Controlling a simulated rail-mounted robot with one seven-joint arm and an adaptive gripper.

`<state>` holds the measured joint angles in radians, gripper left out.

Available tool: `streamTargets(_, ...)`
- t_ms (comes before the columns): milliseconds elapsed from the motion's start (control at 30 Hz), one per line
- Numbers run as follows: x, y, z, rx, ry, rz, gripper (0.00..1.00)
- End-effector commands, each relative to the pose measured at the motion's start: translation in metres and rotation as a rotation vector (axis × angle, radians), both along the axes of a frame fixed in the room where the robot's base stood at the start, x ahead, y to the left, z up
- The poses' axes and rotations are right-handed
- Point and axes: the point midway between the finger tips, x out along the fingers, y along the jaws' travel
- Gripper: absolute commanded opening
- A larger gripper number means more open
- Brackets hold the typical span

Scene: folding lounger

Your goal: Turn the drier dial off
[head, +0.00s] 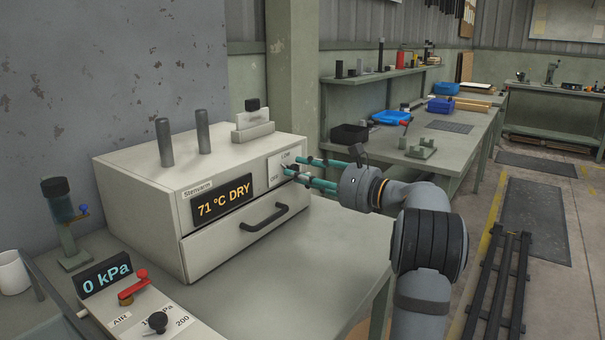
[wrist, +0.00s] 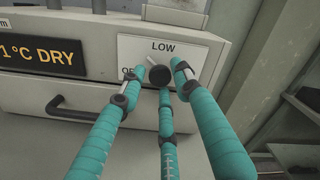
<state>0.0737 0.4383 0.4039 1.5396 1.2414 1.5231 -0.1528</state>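The drier (head: 150,190) is a cream box with a front display (head: 222,203) reading "71 °C DRY". Its dial (wrist: 160,75) is a dark round knob on a white label plate (wrist: 190,54). "LOW" shows above the knob, and a partly hidden "OF…" shows to its left. A pale pointer at the knob slants up and left, between those two words. My gripper (head: 298,172) has teal fingers and is at the plate. In the wrist view its fingertips (wrist: 159,84) are spread around the knob, left, below and right. Whether any finger touches the knob is unclear.
A drawer handle (head: 264,217) sticks out below the display. Two grey posts (head: 184,139) stand on the drier. A pressure panel (head: 150,310) with a red lever and black knob is at front left. The bench in front of the drawer is clear.

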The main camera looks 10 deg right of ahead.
Motion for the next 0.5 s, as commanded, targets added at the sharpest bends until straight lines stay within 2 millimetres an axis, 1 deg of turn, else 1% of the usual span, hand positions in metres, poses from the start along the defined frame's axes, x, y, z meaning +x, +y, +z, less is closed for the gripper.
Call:
streamTargets(33,0.0,0.0,0.0,0.001,0.001,0.0,0.37)
streamTargets(133,0.0,0.0,0.0001,0.001,0.0,-0.001,0.42)
streamTargets(400,-0.0004,-0.0005,0.0003,0.001,0.0,-0.001,0.43)
streamTargets(500,-0.004,-0.0048,0.0003,0.001,0.0,-0.002,0.43)
